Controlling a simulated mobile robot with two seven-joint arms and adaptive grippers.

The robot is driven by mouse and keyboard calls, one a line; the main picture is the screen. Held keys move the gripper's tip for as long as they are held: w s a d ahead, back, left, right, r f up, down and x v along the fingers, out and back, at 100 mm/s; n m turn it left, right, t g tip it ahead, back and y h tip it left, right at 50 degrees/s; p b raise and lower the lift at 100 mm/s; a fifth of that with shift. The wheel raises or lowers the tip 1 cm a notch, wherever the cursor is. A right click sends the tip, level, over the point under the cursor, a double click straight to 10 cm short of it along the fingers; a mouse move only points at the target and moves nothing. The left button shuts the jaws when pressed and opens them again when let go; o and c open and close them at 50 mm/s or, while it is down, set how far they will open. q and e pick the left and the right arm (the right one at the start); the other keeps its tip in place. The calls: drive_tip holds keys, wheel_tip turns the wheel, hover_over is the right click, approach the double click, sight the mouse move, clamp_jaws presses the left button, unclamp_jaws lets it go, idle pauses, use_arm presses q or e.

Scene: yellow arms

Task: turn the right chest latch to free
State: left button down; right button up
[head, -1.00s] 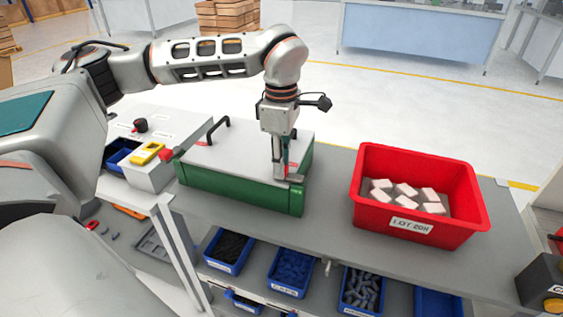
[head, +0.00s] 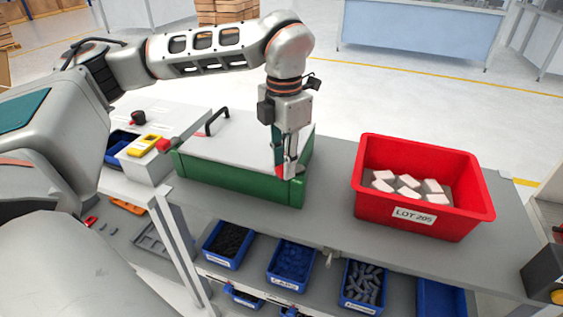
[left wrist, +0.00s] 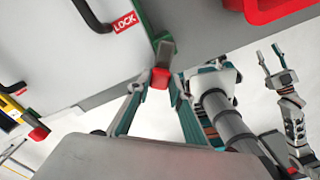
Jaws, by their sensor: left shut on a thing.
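The green chest (head: 235,183) with a pale lid (head: 235,140) stands on the grey bench. My left gripper (head: 290,172) points down at its front right corner. It is shut on the right latch, whose red end (left wrist: 160,78) sits between the teal fingertips in the left wrist view. The head view mostly hides this latch behind the fingers. My right gripper (left wrist: 277,68) shows open and empty in the left wrist view.
A black handle (head: 217,119) rises from the lid. A red bin (head: 415,213) with pale blocks stands right of the chest, with bare bench between. Blue bins (head: 292,262) sit on the shelf below. A red LOCK label (left wrist: 125,22) is on the lid.

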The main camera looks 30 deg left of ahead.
use_arm(q)
drive_tip(key=n, duration=0.1)
drive_tip(key=d+n+b, duration=0.1)
drive_tip(key=shift+s+n, duration=0.15)
drive_tip(key=shift+n, duration=0.25)
drive_tip(key=d+n, duration=0.1)
drive_tip(key=n, duration=0.1)
drive_tip(key=n+b, duration=0.1)
drive_tip(key=n, duration=0.1)
drive_tip(key=shift+d, duration=0.4)
drive_tip(key=shift+n, duration=0.4)
drive_tip(key=c, duration=1.8)
unclamp_jaws()
drive_tip(key=shift+r, duration=0.1)
